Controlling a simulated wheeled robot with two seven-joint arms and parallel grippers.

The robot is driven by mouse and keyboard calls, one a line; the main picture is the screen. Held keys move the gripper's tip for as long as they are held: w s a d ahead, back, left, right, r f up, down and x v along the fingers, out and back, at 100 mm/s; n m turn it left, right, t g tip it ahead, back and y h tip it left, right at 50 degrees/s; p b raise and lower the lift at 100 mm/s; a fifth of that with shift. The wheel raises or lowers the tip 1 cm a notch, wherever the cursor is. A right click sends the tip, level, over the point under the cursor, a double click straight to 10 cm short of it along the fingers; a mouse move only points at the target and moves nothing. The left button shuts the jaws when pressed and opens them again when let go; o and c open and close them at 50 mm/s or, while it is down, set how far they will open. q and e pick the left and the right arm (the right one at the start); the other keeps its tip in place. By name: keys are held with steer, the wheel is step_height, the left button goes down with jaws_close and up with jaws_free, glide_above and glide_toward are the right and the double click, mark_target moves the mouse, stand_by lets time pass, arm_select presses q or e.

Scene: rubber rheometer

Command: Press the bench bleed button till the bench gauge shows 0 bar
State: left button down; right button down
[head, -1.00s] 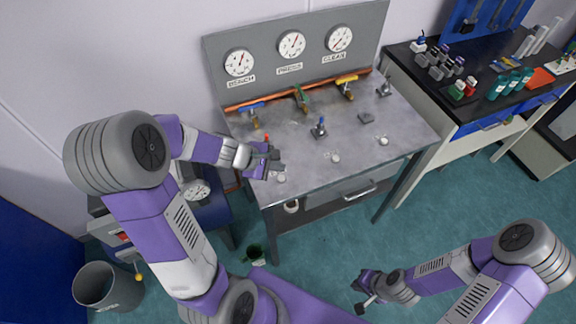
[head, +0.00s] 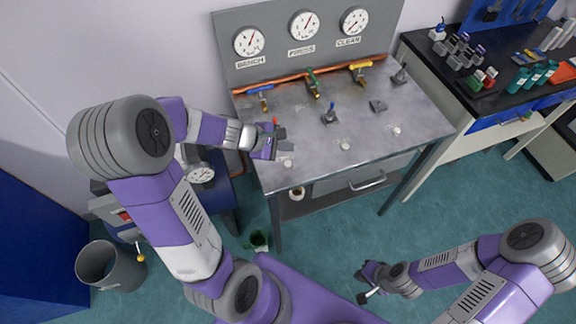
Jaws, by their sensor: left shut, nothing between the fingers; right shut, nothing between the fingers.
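The bench gauge (head: 247,41) is the leftmost of three dials on the grey back panel, above the BENCH label. Its needle looks up and to the right, away from a clear reading; the numbers are too small to read. Three small white round buttons lie along the worktop's front; the leftmost (head: 288,163) is in line with the bench gauge. My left gripper (head: 284,145) is shut and empty, just behind and above that button; I see no contact. My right gripper (head: 364,286) is shut and empty, low over the floor, away from the worktop.
Blue, green and yellow valve handles stand at the back of the metal worktop (head: 318,160). A small blue-topped lever (head: 330,116) stands mid-worktop. A dark bench with bottles (head: 485,78) is at the right. A grey bin (head: 110,266) stands at the lower left.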

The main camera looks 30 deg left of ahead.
arm_select(q)
steer(key=b, duration=0.3)
glide_above(285, 165)
step_height(285, 165, down, 4)
steer(key=shift+w+f, duration=0.1)
steer(key=shift+f, duration=0.1)
steer(key=shift+f+b, duration=0.6)
steer(key=shift+b, duration=0.2)
stand_by(0.9)
steer(key=shift+f+b, duration=0.4)
steer(key=shift+b, duration=0.1)
steer(key=shift+f+b, duration=0.45)
steer(key=shift+b, duration=0.05)
stand_by(0.5)
steer(key=shift+r, duration=0.1)
steer(key=shift+r+p, duration=0.75)
